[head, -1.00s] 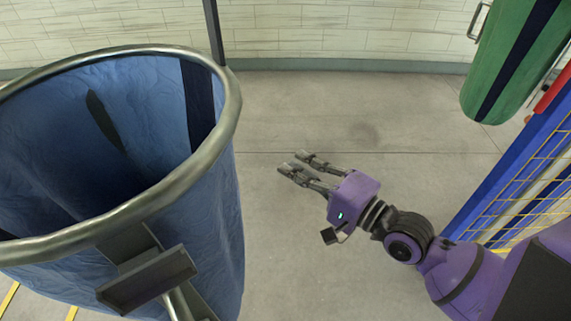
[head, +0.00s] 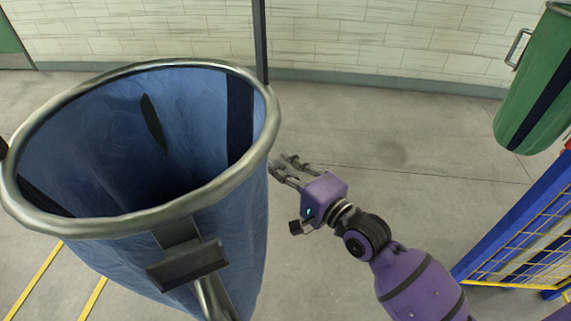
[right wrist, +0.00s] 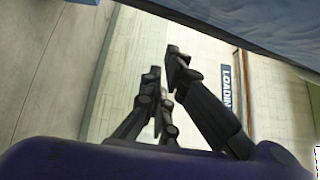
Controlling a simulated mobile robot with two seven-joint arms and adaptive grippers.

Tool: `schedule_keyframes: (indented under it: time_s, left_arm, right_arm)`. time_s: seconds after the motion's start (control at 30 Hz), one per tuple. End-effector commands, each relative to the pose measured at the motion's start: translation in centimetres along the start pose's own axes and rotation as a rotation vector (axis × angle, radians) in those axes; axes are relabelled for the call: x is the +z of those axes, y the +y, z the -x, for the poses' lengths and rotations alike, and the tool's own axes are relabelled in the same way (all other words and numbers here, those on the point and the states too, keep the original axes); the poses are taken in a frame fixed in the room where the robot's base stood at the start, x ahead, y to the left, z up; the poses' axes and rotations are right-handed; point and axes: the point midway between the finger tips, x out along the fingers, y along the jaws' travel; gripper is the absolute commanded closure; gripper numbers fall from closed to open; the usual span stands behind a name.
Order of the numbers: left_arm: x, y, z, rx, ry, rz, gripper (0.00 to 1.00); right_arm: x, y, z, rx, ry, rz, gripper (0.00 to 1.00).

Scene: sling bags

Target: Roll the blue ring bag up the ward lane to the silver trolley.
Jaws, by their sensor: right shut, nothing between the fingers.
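The blue ring bag (head: 240,225) fills the left of the head view, upright, with a round metal rim and an open, dark inside. A grey bracket is on its near side. Its blue fabric also shows at the top right of the right wrist view (right wrist: 285,25). My right gripper (head: 281,169) is beside the bag's right side, close to the rim in the picture; I cannot tell whether it touches. Its fingers (right wrist: 164,72) are shut and empty. My left gripper and the silver trolley are not in view.
A green bag (head: 540,95) is at the upper right. A blue frame with yellow mesh (head: 520,240) stands at the right. A pale brick wall (head: 400,45) closes the back. Yellow floor lines (head: 40,280) run at the lower left. Grey floor (head: 400,175) between is clear.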

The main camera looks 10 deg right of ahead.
Motion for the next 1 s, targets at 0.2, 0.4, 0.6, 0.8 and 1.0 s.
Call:
schedule_keyframes:
  time_s: [0.2, 0.4, 0.6, 0.8, 1.0]
  left_arm:
    - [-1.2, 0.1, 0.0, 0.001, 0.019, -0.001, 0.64]
    - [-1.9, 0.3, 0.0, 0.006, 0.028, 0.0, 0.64]
    - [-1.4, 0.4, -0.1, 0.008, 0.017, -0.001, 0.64]
    - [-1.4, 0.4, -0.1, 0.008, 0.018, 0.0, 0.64]
    - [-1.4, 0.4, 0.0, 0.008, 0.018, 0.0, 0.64]
  right_arm:
    - [0.3, -0.3, -0.1, -0.003, 0.0, -0.002, 1.0]
    - [0.6, -0.2, -0.2, -0.003, -0.001, -0.001, 1.0]
    - [0.6, 0.0, -0.1, -0.001, -0.001, -0.002, 1.0]
    - [0.6, 0.1, 1.7, 0.003, -0.001, -0.001, 1.0]
    - [0.6, 0.1, 6.0, 0.004, 0.0, 0.001, 1.0]
